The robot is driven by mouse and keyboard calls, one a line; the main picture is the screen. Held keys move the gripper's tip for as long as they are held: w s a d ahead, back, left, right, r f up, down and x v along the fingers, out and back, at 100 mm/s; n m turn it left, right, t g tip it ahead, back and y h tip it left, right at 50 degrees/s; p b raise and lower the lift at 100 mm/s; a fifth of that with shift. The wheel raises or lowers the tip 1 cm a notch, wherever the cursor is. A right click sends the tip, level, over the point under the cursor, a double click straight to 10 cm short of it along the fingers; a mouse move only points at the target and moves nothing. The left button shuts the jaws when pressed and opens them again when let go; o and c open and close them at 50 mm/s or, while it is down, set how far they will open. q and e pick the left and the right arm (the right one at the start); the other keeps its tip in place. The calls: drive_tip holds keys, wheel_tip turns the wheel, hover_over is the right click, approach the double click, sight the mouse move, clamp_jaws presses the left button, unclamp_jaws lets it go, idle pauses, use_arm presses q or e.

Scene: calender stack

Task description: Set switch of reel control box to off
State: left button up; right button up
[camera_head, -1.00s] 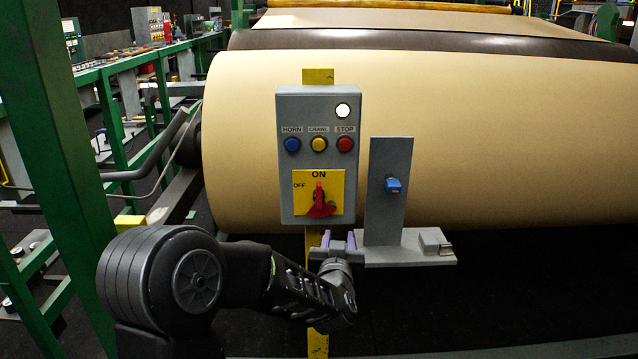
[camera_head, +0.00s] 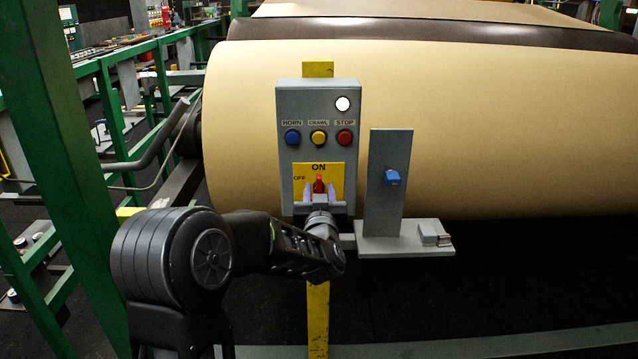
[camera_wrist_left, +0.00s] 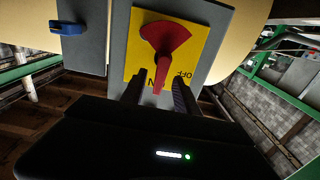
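The grey reel control box (camera_head: 300,108) stands on a yellow post in front of the paper roll. Its red switch (camera_head: 319,182) sits on a yellow plate (camera_head: 331,172) marked ON at the top and OFF at the left. In the left wrist view the red switch (camera_wrist_left: 165,42) has its narrow end pointing at the ON word. My left gripper (camera_head: 319,194) is at the lower part of the plate, with its fingers apart on either side of the switch. In the left wrist view the open left gripper (camera_wrist_left: 156,92) has the switch's narrow tip near its fingertips. My right gripper is not in view.
Blue, yellow and red buttons (camera_head: 318,138) and a white lamp (camera_head: 342,104) are on the box above the switch. A grey bracket (camera_head: 385,185) with a blue knob (camera_head: 391,178) stands close at the right. A green post (camera_head: 50,150) rises at the left.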

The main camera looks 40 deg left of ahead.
use_arm(q)
drive_tip(key=shift+x, duration=1.45)
drive_tip(key=shift+c, duration=0.6)
clamp_jaws()
